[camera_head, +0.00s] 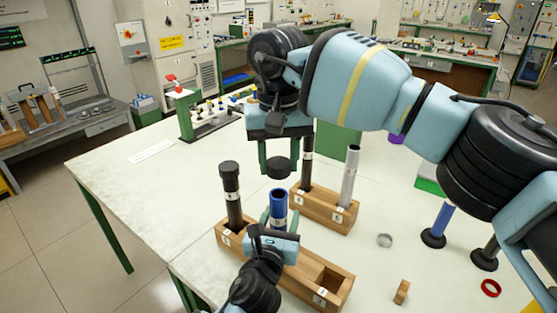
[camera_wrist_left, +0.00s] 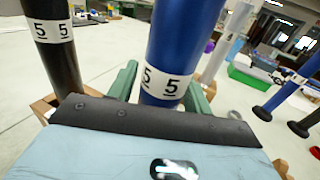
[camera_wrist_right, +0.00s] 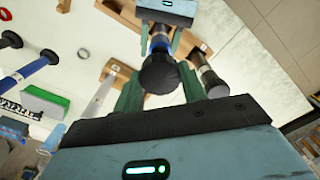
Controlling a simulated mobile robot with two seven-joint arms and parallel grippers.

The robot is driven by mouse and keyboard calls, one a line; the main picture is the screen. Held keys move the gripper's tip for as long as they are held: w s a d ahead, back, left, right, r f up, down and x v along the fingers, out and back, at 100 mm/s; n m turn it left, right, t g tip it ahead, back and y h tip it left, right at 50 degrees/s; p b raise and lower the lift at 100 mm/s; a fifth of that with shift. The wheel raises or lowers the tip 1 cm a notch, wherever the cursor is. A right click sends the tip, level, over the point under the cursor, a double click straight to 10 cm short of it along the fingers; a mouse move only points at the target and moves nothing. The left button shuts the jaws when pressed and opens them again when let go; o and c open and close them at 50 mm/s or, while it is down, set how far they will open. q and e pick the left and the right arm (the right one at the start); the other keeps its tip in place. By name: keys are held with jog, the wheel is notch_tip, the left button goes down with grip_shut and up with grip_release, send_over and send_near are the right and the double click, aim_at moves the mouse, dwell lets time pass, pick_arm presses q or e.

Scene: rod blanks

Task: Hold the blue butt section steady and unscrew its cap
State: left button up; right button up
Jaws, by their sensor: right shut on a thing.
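The blue butt section (camera_head: 278,208) stands upright in the front wooden rack (camera_head: 226,240), its dark open top showing. My left gripper (camera_head: 272,240) is low on it; in the left wrist view the green fingers flank the blue tube (camera_wrist_left: 182,50) at its label "5" and appear closed against it. My right gripper (camera_head: 278,160) points down above the tube, shut on the black cap (camera_head: 279,168). A small gap shows between the cap and the tube's top.
A black capped section (camera_head: 231,195) stands left of the blue one in the same rack. A second rack (camera_head: 325,210) behind holds a dark and a silver tube (camera_head: 349,175). A grey ring (camera_head: 385,240), wooden block (camera_head: 402,291) and red ring (camera_head: 491,288) lie at right.

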pick_arm(q)
jog(key=shift+o, duration=0.8)
pick_arm(e)
notch_tip(320, 180, up, 2)
jog(key=shift+s+r+p, duration=0.1)
jog(key=shift+p, duration=0.25)
pick_arm(q)
jog(key=v, duration=1.2)
